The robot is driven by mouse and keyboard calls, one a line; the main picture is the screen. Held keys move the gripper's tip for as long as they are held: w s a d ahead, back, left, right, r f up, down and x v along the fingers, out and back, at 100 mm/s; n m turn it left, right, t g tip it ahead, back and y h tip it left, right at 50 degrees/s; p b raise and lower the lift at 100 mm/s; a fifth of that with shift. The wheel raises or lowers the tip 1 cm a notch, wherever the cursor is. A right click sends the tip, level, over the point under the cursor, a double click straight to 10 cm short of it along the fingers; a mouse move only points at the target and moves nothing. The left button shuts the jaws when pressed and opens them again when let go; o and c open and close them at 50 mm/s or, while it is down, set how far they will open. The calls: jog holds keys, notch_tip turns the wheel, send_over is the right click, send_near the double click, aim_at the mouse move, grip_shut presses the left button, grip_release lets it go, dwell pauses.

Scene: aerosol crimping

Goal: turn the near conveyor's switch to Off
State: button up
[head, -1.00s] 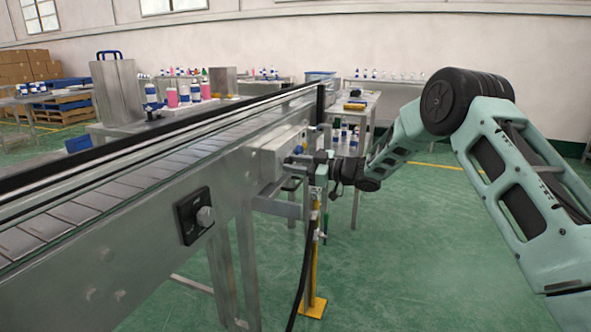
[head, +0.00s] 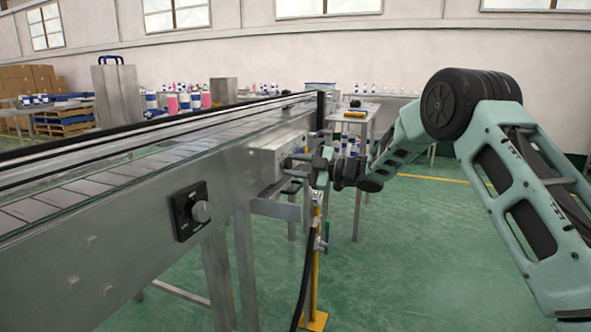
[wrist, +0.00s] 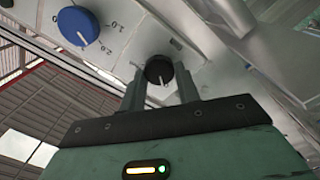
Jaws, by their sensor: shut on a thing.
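My gripper (wrist: 160,88) is shut on a small black knob (wrist: 158,68) with a pale pointer line, on a light metal panel. A larger blue knob (wrist: 77,26) with a number scale sits to its left in the wrist view. In the head view my gripper (head: 290,164) is at the grey box (head: 272,160) on the side of the near conveyor (head: 110,235); the held knob is too small to make out there.
A yellow stand (head: 315,290) with a black hose (head: 303,270) stands below my gripper. A table (head: 362,125) is behind it. Bottles (head: 185,102) stand beyond the conveyor. The green floor on the right is clear.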

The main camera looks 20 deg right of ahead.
dwell(0.3)
jog(key=o, duration=1)
jog(key=p+v, duration=0.1)
jog(key=v, duration=1.6)
jog(key=shift+s+d, duration=0.15)
jog(key=shift+s, duration=0.05)
